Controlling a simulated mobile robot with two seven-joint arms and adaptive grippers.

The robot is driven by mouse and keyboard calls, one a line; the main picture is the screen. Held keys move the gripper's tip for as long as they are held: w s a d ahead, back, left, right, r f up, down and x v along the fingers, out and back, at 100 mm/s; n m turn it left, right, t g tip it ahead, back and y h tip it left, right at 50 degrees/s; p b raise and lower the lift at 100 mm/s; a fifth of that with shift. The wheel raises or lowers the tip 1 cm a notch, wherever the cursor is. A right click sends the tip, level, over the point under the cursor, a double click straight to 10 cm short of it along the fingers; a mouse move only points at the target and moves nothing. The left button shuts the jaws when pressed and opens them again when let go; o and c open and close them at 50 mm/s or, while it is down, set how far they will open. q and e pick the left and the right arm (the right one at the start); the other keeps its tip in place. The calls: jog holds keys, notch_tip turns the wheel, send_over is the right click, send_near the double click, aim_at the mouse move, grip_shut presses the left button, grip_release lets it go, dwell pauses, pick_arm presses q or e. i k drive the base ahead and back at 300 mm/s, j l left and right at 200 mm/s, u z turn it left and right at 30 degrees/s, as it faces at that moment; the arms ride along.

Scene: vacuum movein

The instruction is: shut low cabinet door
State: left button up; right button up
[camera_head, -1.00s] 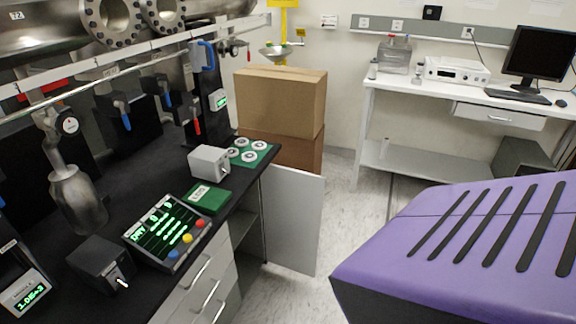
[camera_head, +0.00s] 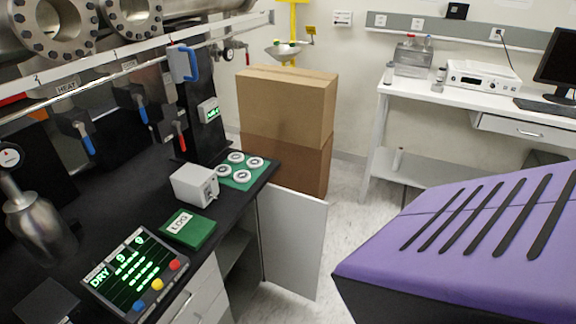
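The low cabinet door (camera_head: 292,243) is a light grey panel under the far end of the black-topped bench (camera_head: 98,222). It stands open, swung out into the aisle, and the dark cabinet opening (camera_head: 238,262) shows to its left. Shelving is partly visible inside. Neither of my grippers is in view.
Stacked cardboard boxes (camera_head: 288,112) stand just behind the door. White drawers (camera_head: 200,297) are nearer along the bench front. Pale floor (camera_head: 345,215) is clear between the door and the white desk (camera_head: 450,103).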

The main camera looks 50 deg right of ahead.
aim_at(293, 224)
jog(key=l+u, duration=0.3)
jog(key=l, duration=0.8)
jog(key=l+u, duration=0.25)
jog(key=l, duration=0.85)
jog(key=k+l+u, duration=0.1)
jog(key=l, duration=0.35)
jog(key=k+l+u, duration=0.15)
jog(key=l, duration=0.25)
jog(key=l+u, duration=0.1)
jog(key=l, duration=0.3)
jog(key=k+l+u, duration=0.1)
jog(key=l, duration=0.3)
jog(key=k+l+u, duration=0.15)
jog(key=l, duration=0.25)
jog(key=k+l, duration=0.25)
jog(key=k, duration=0.15)
jog(key=k+l, duration=0.25)
jog(key=k, duration=0.2)
